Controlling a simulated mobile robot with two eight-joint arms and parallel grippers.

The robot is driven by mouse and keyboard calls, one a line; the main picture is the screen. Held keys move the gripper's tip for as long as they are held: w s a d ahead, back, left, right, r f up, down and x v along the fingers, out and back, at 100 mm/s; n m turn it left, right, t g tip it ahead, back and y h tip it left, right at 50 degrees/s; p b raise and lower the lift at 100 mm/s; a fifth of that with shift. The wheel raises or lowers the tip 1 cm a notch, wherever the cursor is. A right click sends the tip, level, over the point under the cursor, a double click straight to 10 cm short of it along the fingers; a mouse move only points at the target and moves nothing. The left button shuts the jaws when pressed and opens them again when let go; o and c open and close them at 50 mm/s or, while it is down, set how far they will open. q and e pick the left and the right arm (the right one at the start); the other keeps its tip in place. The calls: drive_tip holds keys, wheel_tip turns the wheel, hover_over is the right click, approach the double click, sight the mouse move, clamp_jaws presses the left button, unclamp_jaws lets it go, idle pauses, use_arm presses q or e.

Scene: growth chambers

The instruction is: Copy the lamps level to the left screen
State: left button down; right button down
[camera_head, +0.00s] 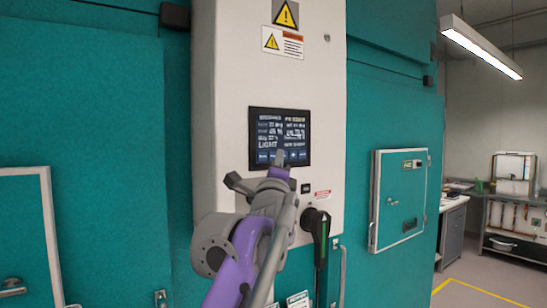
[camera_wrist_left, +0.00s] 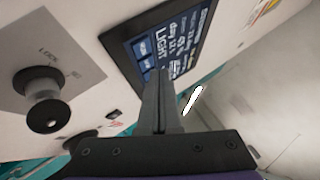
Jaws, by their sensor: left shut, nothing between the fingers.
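A dark touch screen (camera_head: 280,125) with two columns of white text and blue buttons along its bottom is set in a white control cabinet (camera_head: 228,80). "LIGHT" is legible in its left column; the figures are too small to read surely. My left gripper (camera_head: 281,156) is shut and empty, its fingertips in front of the screen's lower edge. In the left wrist view the screen (camera_wrist_left: 140,22) appears tilted, and the gripper (camera_wrist_left: 160,78) overlaps its lower edge. I cannot tell whether the tips touch it. My right gripper is not in view.
A black knob (camera_wrist_left: 45,108) on a grey plate sits beside the screen in the left wrist view. A black handle (camera_head: 316,220) juts from the cabinet below the screen. A teal hatch (camera_head: 400,195) is at right. A bench (camera_head: 515,205) stands at far right.

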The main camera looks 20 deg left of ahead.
use_arm(q)
drive_tip(key=shift+s+d, duration=0.1)
drive_tip(key=shift+d, duration=0.05)
drive_tip(key=s+d, duration=0.1)
drive_tip(key=d, duration=0.1)
drive_tip(key=s+d, duration=0.2)
drive_tip(key=shift+b, duration=0.3)
idle(2.5)
